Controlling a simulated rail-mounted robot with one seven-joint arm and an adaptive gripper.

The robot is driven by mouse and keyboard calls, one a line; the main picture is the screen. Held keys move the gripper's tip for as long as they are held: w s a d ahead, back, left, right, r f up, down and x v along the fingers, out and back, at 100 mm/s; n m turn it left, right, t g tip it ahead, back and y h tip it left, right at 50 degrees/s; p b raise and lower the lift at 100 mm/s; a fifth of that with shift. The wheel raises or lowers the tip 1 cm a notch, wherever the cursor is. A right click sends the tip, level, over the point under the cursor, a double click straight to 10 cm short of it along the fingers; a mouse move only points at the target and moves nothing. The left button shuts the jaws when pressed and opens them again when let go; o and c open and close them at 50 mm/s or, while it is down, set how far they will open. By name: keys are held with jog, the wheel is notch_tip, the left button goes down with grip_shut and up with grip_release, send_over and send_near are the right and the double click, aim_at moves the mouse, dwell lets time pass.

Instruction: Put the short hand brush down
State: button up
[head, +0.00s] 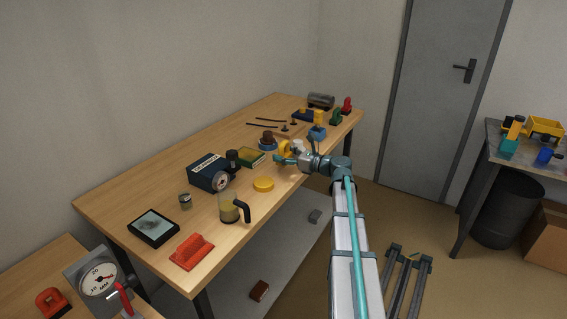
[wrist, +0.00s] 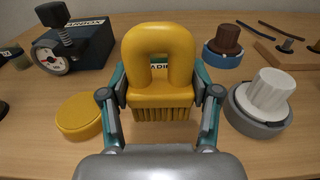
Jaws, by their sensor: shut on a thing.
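The short hand brush (wrist: 158,60) is yellow, with a looped handle and a row of bristles along its lower edge. My gripper (wrist: 160,88) is shut on it, one teal finger on each side, in the wrist view. The brush is upright with its bristles down, over the wooden table (wrist: 45,150). I cannot tell if the bristles touch the tabletop. In the head view the brush (head: 284,147) shows only as a small yellow patch by my gripper (head: 283,160), near the table's right edge.
A yellow round lid (wrist: 79,115) lies left of the brush and a grey dish with a white ribbed piece (wrist: 268,92) stands close on the right. A green box (head: 251,157) is behind. A dark gauge box (head: 208,172) and a jug (head: 230,207) stand further left.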

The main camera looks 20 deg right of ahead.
jog(key=shift+w+d+f+p, duration=0.1)
jog(key=shift+w+f+p, duration=0.05)
jog(key=shift+f, duration=0.8)
jog(key=shift+w+f+p, duration=0.15)
jog(key=shift+f, duration=0.8)
jog(key=shift+f, duration=0.2)
jog(key=o, duration=1.2)
jog(key=shift+c, duration=0.2)
jog(key=shift+r, duration=0.15)
jog(key=shift+r, duration=0.1)
jog(key=b+v, duration=0.1)
jog(key=v, duration=1.1)
jog(key=shift+b, duration=0.35)
